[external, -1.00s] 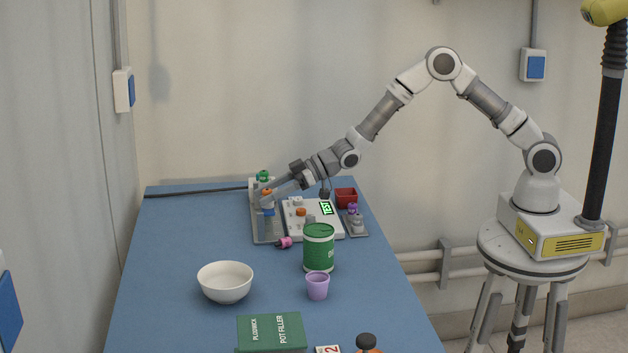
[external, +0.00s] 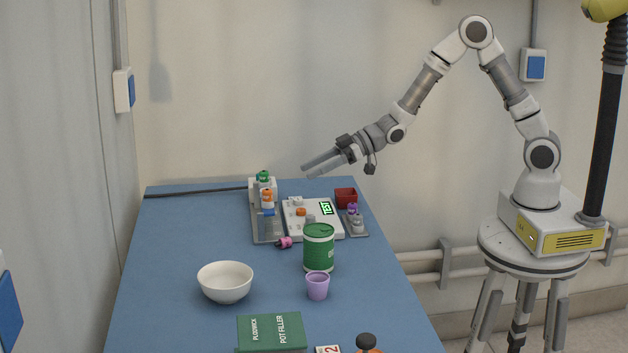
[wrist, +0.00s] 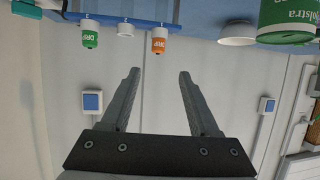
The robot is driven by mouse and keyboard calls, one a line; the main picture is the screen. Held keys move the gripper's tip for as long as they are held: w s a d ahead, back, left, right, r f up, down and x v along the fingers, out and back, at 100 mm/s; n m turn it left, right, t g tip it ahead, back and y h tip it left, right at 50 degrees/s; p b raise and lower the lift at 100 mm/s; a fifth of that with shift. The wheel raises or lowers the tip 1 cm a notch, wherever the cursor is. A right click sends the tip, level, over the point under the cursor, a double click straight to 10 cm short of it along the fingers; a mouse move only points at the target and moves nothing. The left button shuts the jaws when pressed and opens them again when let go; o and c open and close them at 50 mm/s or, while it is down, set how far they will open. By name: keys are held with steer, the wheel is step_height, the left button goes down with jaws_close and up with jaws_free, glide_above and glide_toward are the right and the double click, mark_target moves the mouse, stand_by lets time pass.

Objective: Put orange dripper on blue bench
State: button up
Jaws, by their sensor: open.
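A white device (external: 325,232) with a lit TEST display sits right of the grey tray (external: 268,238). A red box (external: 346,198), a green can (external: 319,250), a purple cup (external: 317,287) and a white bowl (external: 225,282) stand around. The bench's left side is mostly bare.

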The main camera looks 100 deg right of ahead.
steer(key=v, duration=0.2)
steer(key=shift+s+d+r, duration=0.1)
steer(key=shift+s+r, duration=0.1)
steer(key=shift+s, duration=0.15)
steer(key=shift+o, duration=0.4)
steer(key=shift+s+r, duration=0.15)
steer(key=shift+s, duration=0.35)
